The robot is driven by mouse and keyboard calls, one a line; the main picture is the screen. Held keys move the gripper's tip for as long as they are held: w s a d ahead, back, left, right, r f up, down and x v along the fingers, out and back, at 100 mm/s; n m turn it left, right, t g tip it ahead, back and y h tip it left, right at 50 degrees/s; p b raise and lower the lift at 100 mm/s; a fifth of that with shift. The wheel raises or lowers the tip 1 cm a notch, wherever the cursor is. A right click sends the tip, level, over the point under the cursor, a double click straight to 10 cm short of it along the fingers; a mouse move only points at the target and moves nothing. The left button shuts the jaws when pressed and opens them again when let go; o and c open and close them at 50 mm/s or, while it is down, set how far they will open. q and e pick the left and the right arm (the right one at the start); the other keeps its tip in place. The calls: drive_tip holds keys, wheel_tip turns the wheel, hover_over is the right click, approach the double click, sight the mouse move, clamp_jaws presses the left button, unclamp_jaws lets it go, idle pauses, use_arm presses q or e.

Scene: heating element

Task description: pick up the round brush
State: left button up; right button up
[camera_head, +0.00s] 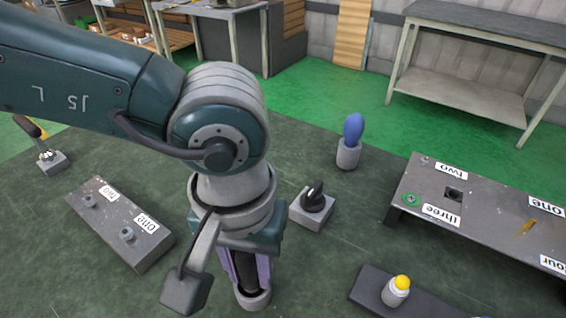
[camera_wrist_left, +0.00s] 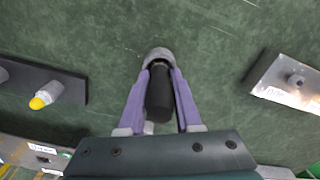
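A dark, black-handled tool (camera_wrist_left: 159,96) stands in a round grey holder (camera_wrist_left: 158,55) on the green table; its lower end is hidden, so I cannot confirm that it is the round brush. My left gripper (camera_wrist_left: 162,78) has its two purple fingers on either side of the handle, with the tips close to the holder rim. Whether they press on the handle is unclear. In the head view my left gripper (camera_head: 248,272) points down around the same dark handle (camera_head: 244,268), and the grey holder (camera_head: 253,298) shows below it. My right gripper is not in view.
A blue-handled item (camera_head: 354,128) stands in a grey cup. A black knob block (camera_head: 313,207) sits right of my gripper. A labelled plate (camera_head: 118,222) lies left, a raised labelled panel (camera_head: 480,205) right, and a yellow-topped button (camera_head: 399,288) at front right.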

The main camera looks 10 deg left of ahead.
use_arm(q)
clamp_jaws()
drive_tip(key=shift+r, duration=0.1)
